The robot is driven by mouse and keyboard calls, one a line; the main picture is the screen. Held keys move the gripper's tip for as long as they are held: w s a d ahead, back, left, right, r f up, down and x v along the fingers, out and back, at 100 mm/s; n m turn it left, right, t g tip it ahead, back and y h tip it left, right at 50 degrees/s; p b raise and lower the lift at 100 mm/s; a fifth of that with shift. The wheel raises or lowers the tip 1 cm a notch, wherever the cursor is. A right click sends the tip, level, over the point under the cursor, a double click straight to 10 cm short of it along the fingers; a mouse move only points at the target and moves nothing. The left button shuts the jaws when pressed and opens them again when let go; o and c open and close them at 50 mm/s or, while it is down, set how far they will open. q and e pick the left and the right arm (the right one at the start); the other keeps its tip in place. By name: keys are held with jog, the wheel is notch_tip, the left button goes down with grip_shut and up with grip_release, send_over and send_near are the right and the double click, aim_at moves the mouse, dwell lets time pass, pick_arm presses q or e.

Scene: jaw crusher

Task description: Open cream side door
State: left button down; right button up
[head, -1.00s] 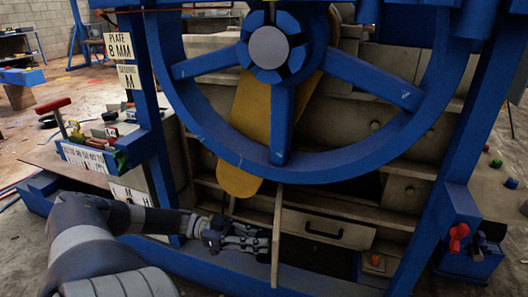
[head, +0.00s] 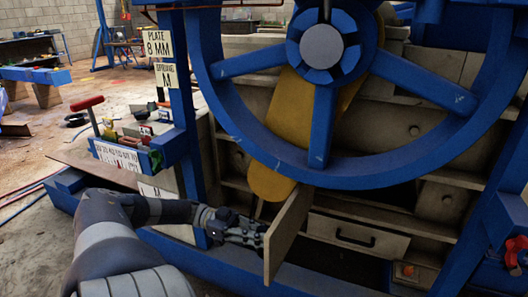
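The cream side door (head: 288,232) stands ajar at the lower middle, below the flywheel. It is a thin upright panel seen at a slant, with its near edge at the left and its far edge beside the drawer front. My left gripper (head: 256,234) reaches in from the left, with its fingers at the door's near edge. The fingertips seem partly hidden by the panel, so I cannot tell whether they touch it or how far they are open. My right gripper is not in view.
A large blue flywheel (head: 324,125) and a yellow arm (head: 272,180) hang above the door. A cream drawer front (head: 335,235) with a dark handle is to its right. A blue post stands left. A side shelf (head: 122,155) holds a red-handled tool (head: 92,112) and small items.

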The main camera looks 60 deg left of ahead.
pick_arm(q)
jog(key=shift+a+r, duration=0.1)
jog(key=shift+a, duration=0.3)
jog(key=c, duration=2)
grip_release()
jog(key=o, duration=0.4)
jog(key=shift+s+a, duration=0.2)
jog(key=shift+s, duration=0.05)
jog(key=v, duration=0.7)
jog(key=shift+s+a, duration=0.2)
jog(key=shift+s, duration=0.1)
